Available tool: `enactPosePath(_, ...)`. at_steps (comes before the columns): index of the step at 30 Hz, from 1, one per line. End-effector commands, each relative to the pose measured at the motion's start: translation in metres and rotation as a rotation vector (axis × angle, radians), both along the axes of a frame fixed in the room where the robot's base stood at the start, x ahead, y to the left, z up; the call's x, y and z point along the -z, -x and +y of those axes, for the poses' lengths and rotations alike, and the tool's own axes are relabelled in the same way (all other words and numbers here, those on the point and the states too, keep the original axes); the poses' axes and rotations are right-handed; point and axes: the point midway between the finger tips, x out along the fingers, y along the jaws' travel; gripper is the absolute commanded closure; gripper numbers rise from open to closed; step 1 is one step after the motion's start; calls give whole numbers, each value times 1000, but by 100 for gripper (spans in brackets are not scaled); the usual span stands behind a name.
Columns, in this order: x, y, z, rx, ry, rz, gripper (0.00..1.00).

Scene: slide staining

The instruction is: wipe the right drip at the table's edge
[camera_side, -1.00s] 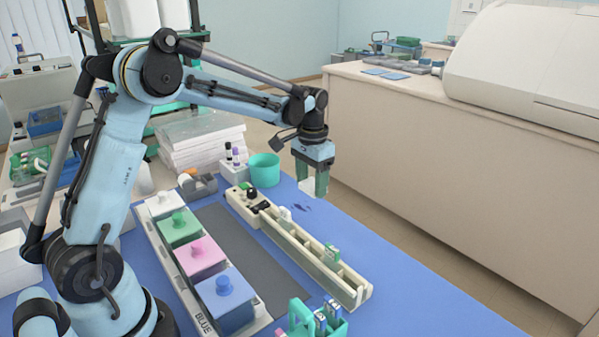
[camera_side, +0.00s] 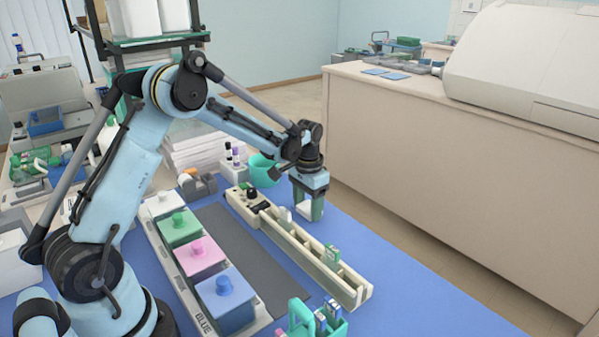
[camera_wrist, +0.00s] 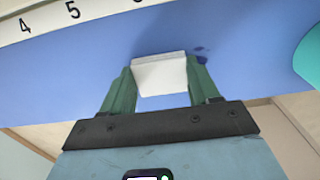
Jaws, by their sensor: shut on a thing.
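My gripper (camera_side: 309,208) is shut on a white wiping pad (camera_wrist: 161,74), held between its green fingers. The pad is low over the blue table mat near the table's edge, beyond the slide rack; I cannot tell whether it touches the mat. A dark blue drip (camera_wrist: 201,52) shows in the wrist view just right of the pad, partly hidden by the right finger. In the side view the gripper and pad cover the spot where the drip lies.
The long cream slide rack (camera_side: 352,294) with numbered slots runs beside the gripper. A teal cup (camera_side: 262,171) stands close behind it. Staining jars, including a blue-lidded one (camera_side: 226,297), stand in a row at left. Open blue mat (camera_side: 410,285) lies right of the rack.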

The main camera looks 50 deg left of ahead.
Motion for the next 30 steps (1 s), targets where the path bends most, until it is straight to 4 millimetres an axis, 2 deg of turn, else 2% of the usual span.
enactPosePath(19,1,0,60,-2,-1,0,84)
enactPosePath(30,3,0,22,3,1,0,84)
